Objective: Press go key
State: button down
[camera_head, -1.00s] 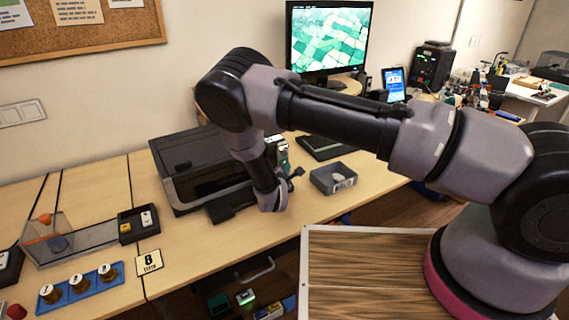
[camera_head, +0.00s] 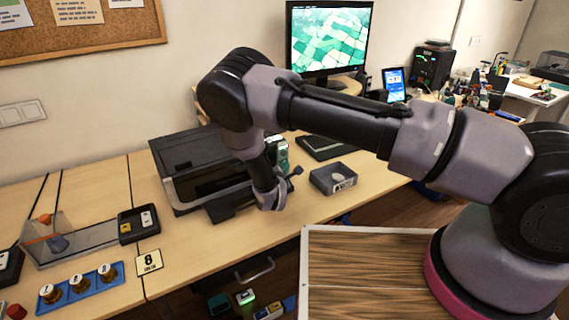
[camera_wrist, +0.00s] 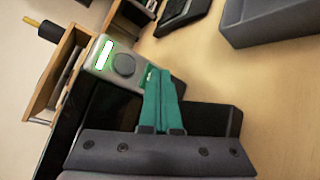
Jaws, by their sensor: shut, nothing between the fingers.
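A grey control panel (camera_wrist: 118,62) with a lit white display and a round dark knob shows in the wrist view, at the end of a dark machine. My gripper (camera_wrist: 158,72) has its teal fingers together and empty, with the tips beside the panel's lower right edge. A small green patch lies right at the fingertips; I cannot tell whether it is the go key or whether the tips touch it. In the head view the dark printer-like machine (camera_head: 188,155) stands on the desk, and my wrist partly hides its right end.
A grey bin (camera_head: 333,178) holding a pale object stands right of my wrist. A keyboard (camera_head: 328,147) and monitor (camera_head: 329,42) are behind.

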jog(key=shift+s, duration=0.1)
jog(key=shift+s+d, duration=0.45)
jog(key=shift+s, duration=0.05)
jog(key=shift+s+d, duration=0.75)
jog(key=shift+s, duration=0.25)
jog(key=shift+s+d, duration=0.75)
jog(key=shift+s, duration=0.25)
